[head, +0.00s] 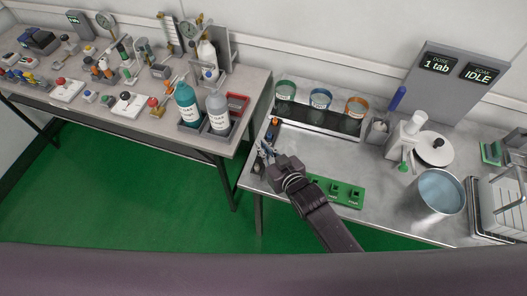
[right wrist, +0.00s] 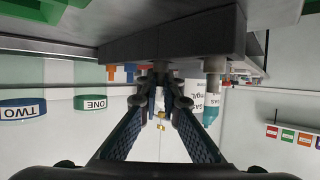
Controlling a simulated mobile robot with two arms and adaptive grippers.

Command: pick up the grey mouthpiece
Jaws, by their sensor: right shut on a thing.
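The rack (right wrist: 115,52) is a dark block at the left edge of the steel table; the right wrist view shows it upside down. An orange mouthpiece (right wrist: 111,72), a blue one and a pale one (right wrist: 214,82) sit in it. The grey mouthpiece (right wrist: 162,66) is between the tips of my right gripper (right wrist: 165,100), which is shut on it against the rack. It seems still seated in the rack. In the head view my right gripper (head: 266,152) is at the rack and largely covers that spot. My left gripper is not in view.
A green board (head: 336,190) lies by the front edge. Several coloured cups stand in a dark tray (head: 318,122) behind. A metal pot (head: 438,192) and a white bottle (head: 404,140) stand to the right. The middle of the steel table is clear.

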